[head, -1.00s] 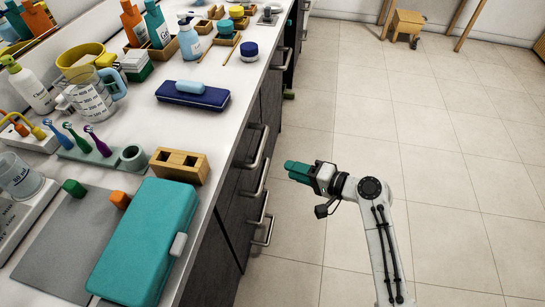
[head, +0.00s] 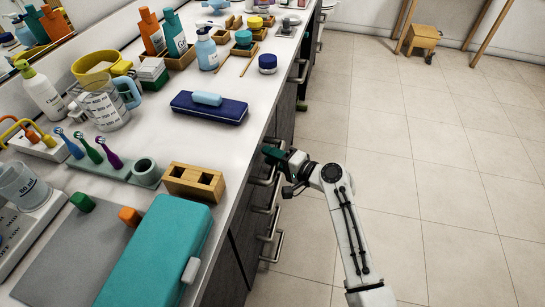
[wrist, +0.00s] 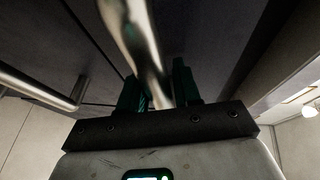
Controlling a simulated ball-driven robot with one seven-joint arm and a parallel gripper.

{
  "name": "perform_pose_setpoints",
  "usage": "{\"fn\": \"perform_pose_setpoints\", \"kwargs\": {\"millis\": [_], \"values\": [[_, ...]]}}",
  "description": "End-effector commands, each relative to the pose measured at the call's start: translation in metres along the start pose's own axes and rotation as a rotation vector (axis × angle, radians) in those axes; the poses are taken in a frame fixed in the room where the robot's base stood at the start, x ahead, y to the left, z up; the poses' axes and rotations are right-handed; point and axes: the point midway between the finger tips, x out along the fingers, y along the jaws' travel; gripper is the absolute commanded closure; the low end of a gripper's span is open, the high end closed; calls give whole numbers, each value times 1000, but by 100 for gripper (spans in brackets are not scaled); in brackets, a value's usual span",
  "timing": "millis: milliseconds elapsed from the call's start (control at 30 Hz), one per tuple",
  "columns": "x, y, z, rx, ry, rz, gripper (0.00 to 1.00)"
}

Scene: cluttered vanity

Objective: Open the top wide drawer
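The dark drawer fronts run below the white counter, with several metal bar handles. The top wide drawer's handle (head: 265,180) is partly hidden by my gripper (head: 273,155) in the head view. In the wrist view a shiny metal handle bar (wrist: 138,40) runs down between the two dark teal fingers of my gripper (wrist: 158,90). The fingers are apart, one on each side of the bar; firm contact is not clear. The drawer front looks shut.
A second metal handle (wrist: 40,92) shows at left in the wrist view. The counter (head: 238,130) above holds a teal case (head: 155,255), a wooden holder (head: 193,181) and a blue case (head: 209,108) near its edge.

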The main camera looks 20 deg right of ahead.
Motion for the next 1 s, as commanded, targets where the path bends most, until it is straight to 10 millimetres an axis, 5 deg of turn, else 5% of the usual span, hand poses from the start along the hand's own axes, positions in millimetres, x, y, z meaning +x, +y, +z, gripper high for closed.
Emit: {"fn": "perform_pose_setpoints", "kwargs": {"millis": [267,600,1000], "values": [[1,0,0,0,0,0,68],[1,0,0,0,0,1,100],[0,1,0,0,0,1,100]]}}
